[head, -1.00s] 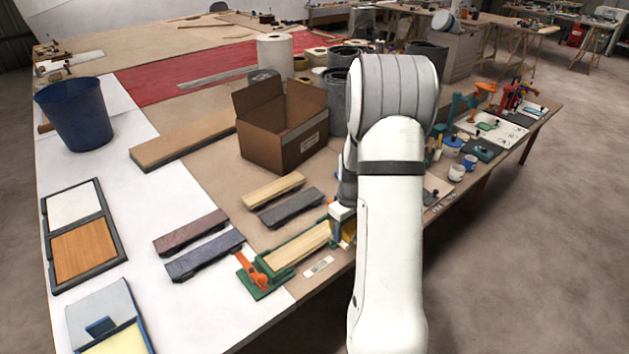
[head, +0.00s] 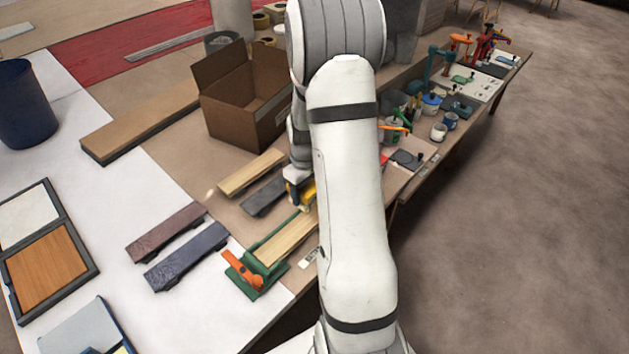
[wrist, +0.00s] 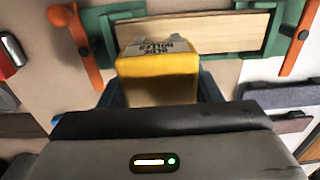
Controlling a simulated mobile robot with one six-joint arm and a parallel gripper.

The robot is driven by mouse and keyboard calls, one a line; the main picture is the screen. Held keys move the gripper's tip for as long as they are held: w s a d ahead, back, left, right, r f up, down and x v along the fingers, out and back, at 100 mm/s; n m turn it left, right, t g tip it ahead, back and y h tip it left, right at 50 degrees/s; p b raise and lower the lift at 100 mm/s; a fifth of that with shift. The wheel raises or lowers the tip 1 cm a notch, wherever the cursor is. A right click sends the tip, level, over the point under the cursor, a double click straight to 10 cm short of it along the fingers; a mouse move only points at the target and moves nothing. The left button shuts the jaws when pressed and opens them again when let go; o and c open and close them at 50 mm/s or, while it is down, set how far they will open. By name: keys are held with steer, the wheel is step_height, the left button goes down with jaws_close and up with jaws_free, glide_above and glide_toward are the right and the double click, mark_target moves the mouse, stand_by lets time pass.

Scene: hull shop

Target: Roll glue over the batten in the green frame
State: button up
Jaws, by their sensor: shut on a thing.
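The green frame (head: 250,249) lies on the bench near its front edge, with an orange clamp (head: 243,270) at its near end. A pale wood batten (head: 288,238) lies in it. In the wrist view the batten (wrist: 215,30) and the green frame (wrist: 272,40) span the top, with orange clamp levers at both ends. My gripper (wrist: 160,88) is shut on the yellow glue roller (wrist: 158,75), whose lettered top points toward the batten and overlaps it in view. In the head view my gripper (head: 298,192) is at the frame's far end. Whether the roller touches the batten is unclear.
A pale batten (head: 250,172) and a dark batten (head: 264,196) lie behind the frame. Two more dark battens (head: 166,231) (head: 187,256) lie to its left. An open cardboard box (head: 235,125) stands behind. Pots and tools (head: 440,105) crowd the bench at right.

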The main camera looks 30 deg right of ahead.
steer(key=s+a, duration=0.2)
steer(key=a, duration=0.5)
steer(key=s+a, duration=0.3)
steer(key=a, duration=0.5)
steer(key=shift+p, duration=0.4)
steer(key=shift+a, duration=0.1)
